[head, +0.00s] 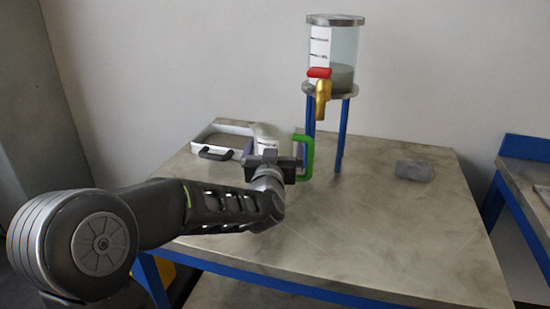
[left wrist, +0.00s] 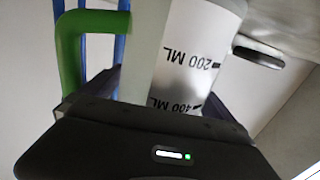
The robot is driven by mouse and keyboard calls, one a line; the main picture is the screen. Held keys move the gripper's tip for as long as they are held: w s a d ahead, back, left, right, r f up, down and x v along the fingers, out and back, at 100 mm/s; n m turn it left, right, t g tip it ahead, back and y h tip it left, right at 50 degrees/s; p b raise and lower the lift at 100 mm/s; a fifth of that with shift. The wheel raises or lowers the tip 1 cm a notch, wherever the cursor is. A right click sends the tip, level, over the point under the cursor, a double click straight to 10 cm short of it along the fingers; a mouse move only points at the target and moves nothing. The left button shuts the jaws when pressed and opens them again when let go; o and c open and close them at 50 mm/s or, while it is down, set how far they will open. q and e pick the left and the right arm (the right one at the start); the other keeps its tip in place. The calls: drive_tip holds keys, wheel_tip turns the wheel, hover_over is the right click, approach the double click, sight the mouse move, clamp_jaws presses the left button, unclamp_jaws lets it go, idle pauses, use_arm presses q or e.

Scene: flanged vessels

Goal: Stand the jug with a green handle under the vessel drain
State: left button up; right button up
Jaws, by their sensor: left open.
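The jug (head: 266,131) is pale, with a green handle (head: 308,150) on its right, and stands on the table behind my left gripper (head: 272,160). The gripper hides its lower part. In the left wrist view, the jug (left wrist: 190,60) with its ML marks shows between the open fingers, and the green handle (left wrist: 69,50) is at the left. I cannot tell whether the fingers touch it. The vessel (head: 345,45) stands on blue legs, right of and above the jug. Its drain is a yellow tap (head: 322,96) with a red lever (head: 319,72). My right gripper is not in view.
A white tray (head: 237,128) with a black handle (head: 215,153) lies left of the jug. A grey block (head: 413,170) lies at the table's right. The table (head: 390,235) is clear in front and right. Blue vessel legs (head: 342,135) stand near the green handle.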

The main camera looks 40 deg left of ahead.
use_arm(q)
drive_tip(key=c, duration=1.5)
drive_tip(key=shift+r, duration=0.15)
wheel_tip(320, 180, up, 4)
drive_tip(key=shift+f+p, duration=0.1)
drive_tip(key=shift+p, duration=0.45)
drive_tip(key=b, duration=0.5)
approach(275, 134)
drive_tip(key=s+f, duration=0.1)
drive_tip(key=s+d+f, duration=0.1)
drive_tip(key=f, duration=0.1)
drive_tip(key=shift+s, duration=0.2)
